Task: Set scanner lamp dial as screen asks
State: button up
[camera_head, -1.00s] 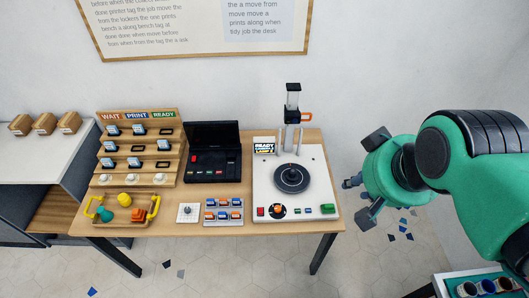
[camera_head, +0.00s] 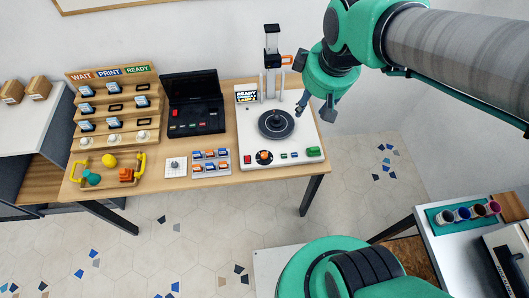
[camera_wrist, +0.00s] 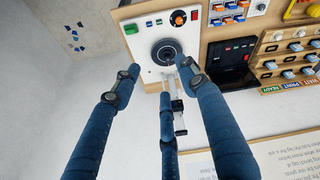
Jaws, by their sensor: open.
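The white scanner (camera_head: 250,135) stands at the right end of the wooden table, with a black round turntable (camera_head: 276,124) on it. Its small screen (camera_head: 246,94) shows READY and a smaller line, perhaps naming the lamp, too small to read surely. The lamp dial (camera_head: 264,157), black and orange-red, sits on the front panel beside a red button. It also shows in the wrist view (camera_wrist: 179,18); its exact setting is unclear. My gripper (camera_head: 312,95) is open and empty above the scanner's right side, apart from the dial. Its blue fingers (camera_wrist: 161,80) are spread in the wrist view.
A lamp post (camera_head: 272,55) with an orange clamp rises behind the turntable, close to my gripper. A green button (camera_head: 314,152) is right of the dial. A black printer (camera_head: 195,115), switch panel (camera_head: 210,162) and tag rack (camera_head: 115,75) stand left. Floor in front is clear.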

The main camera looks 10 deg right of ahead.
jog(key=w+a+f+n+g, duration=0.1)
jog(key=w+a+f+n, duration=0.25)
jog(key=f, duration=0.25)
jog(key=w+a+f+n+g, duration=0.1)
jog(key=w+a+f+n, duration=0.15)
jog(key=w+f, duration=0.35)
jog(key=n+g+b, duration=0.1)
jog(key=n+g, duration=0.1)
jog(key=n, duration=0.4)
send_over(265, 154)
notch_tip(265, 154, down, 17)
jog(key=shift+f, duration=0.15)
jog(key=shift+f, duration=0.1)
notch_tip(265, 154, down, 14)
jog(key=b, duration=0.3)
jog(key=shift+r, duration=0.2)
grip_shut()
